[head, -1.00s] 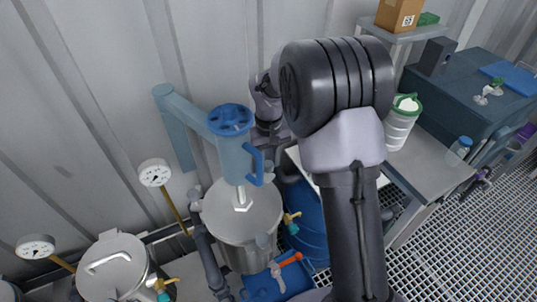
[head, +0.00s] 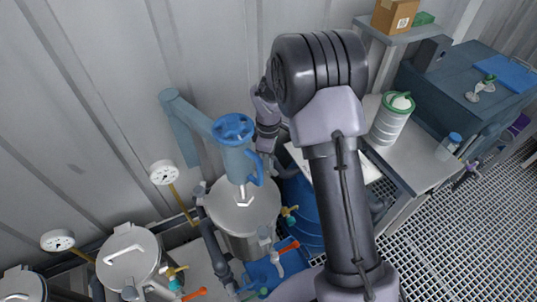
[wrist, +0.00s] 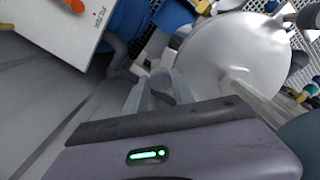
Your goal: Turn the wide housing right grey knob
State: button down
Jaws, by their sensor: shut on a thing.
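The wide housing is the round steel vessel (head: 240,212), with a blue mixer head (head: 236,155) above its lid. In the wrist view its pale lid (wrist: 235,50) fills the upper right. My gripper (wrist: 158,88) is shut on a small grey knob (wrist: 161,78) beside the lid's edge. Much of the knob is hidden between the fingers. In the head view my wrist comes down behind the right of the mixer head, and the fingertips and the held knob are hard to make out there.
A blue drum (head: 303,215) stands right of the vessel. A white box (head: 318,165) lies close behind it. A blue tray (head: 268,268) is in front. Smaller steel vessels (head: 130,258) and gauges (head: 164,173) stand left.

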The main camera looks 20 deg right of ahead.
jog(key=shift+w+r+n+p, duration=0.1)
jog(key=shift+n+p, duration=0.5)
jog(key=shift+n, duration=1)
jog(key=c, duration=1.1)
grip_release()
jog(key=shift+o, duration=0.2)
notch_tip(320, 180, up, 17)
jog(key=p, duration=0.3)
jog(key=shift+r+p, duration=0.15)
jog(key=shift+p, duration=0.25)
